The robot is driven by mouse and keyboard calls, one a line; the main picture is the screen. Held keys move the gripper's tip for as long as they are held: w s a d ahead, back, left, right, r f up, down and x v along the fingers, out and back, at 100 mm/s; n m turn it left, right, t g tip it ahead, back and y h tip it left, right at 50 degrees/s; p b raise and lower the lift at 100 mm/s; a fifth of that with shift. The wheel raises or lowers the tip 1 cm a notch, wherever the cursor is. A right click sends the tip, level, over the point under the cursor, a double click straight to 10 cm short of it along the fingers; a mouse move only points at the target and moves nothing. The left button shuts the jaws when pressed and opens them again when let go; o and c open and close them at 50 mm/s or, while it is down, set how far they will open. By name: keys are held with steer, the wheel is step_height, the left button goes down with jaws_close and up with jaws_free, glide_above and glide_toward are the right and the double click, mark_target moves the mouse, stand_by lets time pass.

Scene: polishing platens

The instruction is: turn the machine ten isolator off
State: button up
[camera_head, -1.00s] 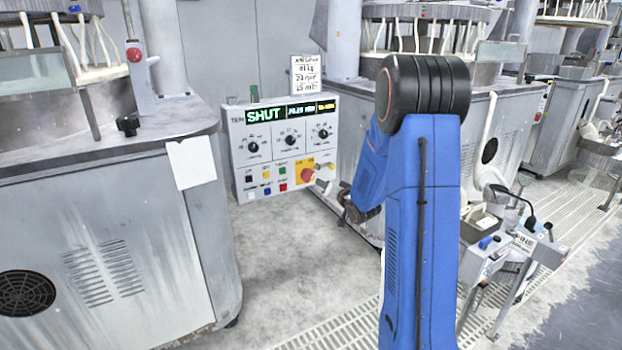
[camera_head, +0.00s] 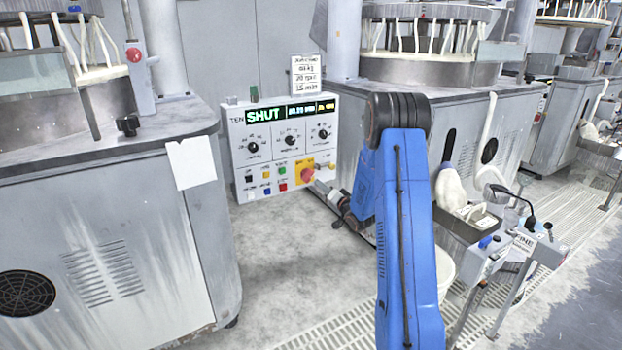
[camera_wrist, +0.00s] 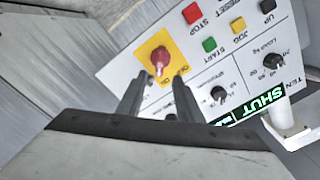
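The machine ten isolator is a red knob (camera_head: 307,175) on a yellow plate at the lower right of the white panel (camera_head: 240,160) marked TEN. In the wrist view the red knob (camera_wrist: 160,58) stands just beyond the fingertips, in line with the gap between them. My gripper (camera_wrist: 162,77) is open and empty, its two fingers apart and pointing at the knob. In the head view my gripper (camera_head: 318,184) is close to the knob at the panel's lower right. The plate's markings are too small to read. The panel display (camera_head: 264,115) reads SHUT in green.
Beside the isolator are several small buttons, including a red one (camera_wrist: 192,13) marked STOP and a green one (camera_wrist: 238,24). Three black dials sit above them. A grey machine cabinet (camera_head: 90,230) stands left of the panel; another (camera_head: 480,110) stands right. Floor before the panel is clear.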

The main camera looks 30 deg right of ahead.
mark_target(312, 177)
steer(key=w, duration=1.1)
steer(key=shift+a, duration=0.2)
jaws_close()
